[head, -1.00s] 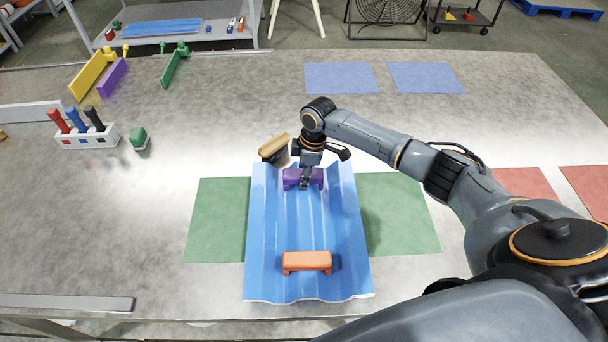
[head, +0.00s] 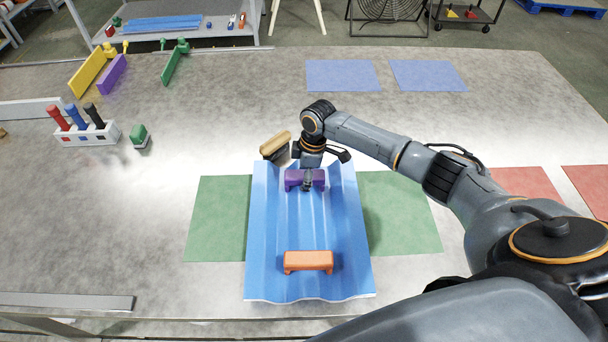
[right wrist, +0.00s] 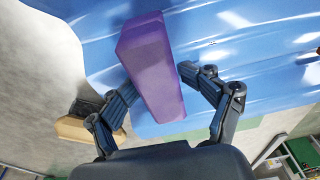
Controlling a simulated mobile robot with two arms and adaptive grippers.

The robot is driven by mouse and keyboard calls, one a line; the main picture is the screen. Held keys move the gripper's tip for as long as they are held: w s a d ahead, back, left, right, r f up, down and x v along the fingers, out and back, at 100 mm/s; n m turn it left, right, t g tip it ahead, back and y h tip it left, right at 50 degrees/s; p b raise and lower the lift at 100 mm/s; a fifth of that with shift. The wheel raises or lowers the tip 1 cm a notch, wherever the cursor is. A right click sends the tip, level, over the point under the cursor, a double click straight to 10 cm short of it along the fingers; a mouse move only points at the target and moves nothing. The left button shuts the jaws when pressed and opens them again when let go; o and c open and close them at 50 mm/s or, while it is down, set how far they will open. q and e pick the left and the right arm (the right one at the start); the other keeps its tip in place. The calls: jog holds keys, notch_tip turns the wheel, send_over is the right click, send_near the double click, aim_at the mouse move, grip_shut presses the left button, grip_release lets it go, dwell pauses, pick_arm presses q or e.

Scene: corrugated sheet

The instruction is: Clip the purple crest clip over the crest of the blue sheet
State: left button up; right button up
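The blue corrugated sheet (head: 310,225) lies lengthwise on the table, over a green mat. The purple crest clip (head: 292,180) is at the far end of the sheet; it also shows large in the right wrist view (right wrist: 150,65). I cannot tell whether it touches the crest or is just above it. My right gripper (head: 307,183) is at the clip from above, and in the right wrist view its fingers (right wrist: 155,85) press on the clip's two long sides. The clip's underside is hidden. My left gripper is not in view.
An orange clip (head: 308,261) sits across the near end of the sheet. A brush-like block with a tan top (head: 275,145) stands just beyond the sheet's far left corner. A marker rack (head: 85,134) and a green-topped block (head: 139,136) are at left. Blue mats (head: 342,75) lie clear.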

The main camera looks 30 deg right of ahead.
jog(key=shift+s+d, duration=0.1)
jog(key=shift+s, duration=0.1)
jog(key=shift+d+r, duration=0.1)
jog(key=shift+r, duration=0.1)
notch_tip(320, 180, up, 12)
jog(key=d, duration=0.1)
jog(key=shift+s+d, duration=0.15)
jog(key=shift+s, duration=0.1)
jog(key=shift+f, duration=0.15)
